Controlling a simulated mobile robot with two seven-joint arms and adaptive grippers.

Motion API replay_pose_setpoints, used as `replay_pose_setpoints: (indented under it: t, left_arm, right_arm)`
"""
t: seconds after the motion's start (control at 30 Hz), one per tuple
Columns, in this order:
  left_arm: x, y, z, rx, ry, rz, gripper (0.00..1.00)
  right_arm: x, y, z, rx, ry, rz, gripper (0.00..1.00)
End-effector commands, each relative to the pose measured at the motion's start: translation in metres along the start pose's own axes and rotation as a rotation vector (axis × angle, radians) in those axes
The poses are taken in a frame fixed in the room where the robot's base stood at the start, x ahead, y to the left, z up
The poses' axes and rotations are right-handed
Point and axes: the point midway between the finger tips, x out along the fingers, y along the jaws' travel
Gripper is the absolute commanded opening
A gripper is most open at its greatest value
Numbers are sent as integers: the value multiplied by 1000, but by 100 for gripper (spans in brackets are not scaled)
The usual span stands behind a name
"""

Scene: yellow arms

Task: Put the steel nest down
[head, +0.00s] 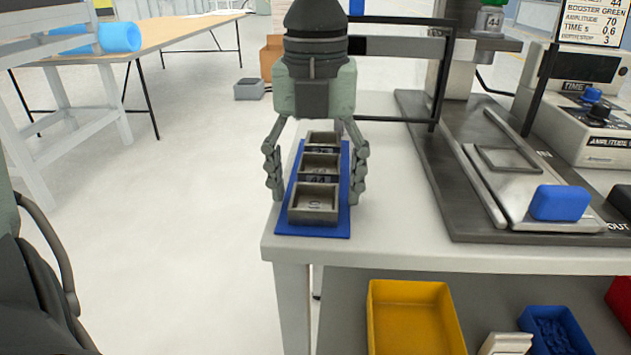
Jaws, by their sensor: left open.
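Several small grey steel nests stand in a row on a blue mat near the left edge of the white bench. The front nest (314,203) is a square, shallow tray with a recess. A second nest (319,163) is behind it, and a third (321,138) is farthest back, partly under the gripper. The blue mat (320,230) shows around them. My left gripper (316,190) points down over the row, its fingers spread on either side of the nests. It is open, with gaps to the nests. My right gripper is not in view.
A machine with a dark base (440,180), a slide with a square steel frame (510,158) and a blue block (560,203) stands to the right. A control box (585,110) is behind it. Yellow bin (415,290) and blue bin (555,330) sit below. The front bench strip is clear.

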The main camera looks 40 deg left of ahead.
Motion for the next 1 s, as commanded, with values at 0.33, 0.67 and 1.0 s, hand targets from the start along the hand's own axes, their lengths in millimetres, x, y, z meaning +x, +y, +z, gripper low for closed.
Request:
replay_pose_setpoints:
  t: [0.33, 0.67, 1.0]
  left_arm:
    - [-46, -1, 1, -1, -6, -3, 72]
    - [-109, 0, 0, 0, -2, 1, 72]
    - [-123, 0, 0, 2, 1, 1, 72]
  right_arm:
    - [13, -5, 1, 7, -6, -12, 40]
    - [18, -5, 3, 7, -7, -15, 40]
    - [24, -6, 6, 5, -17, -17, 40]
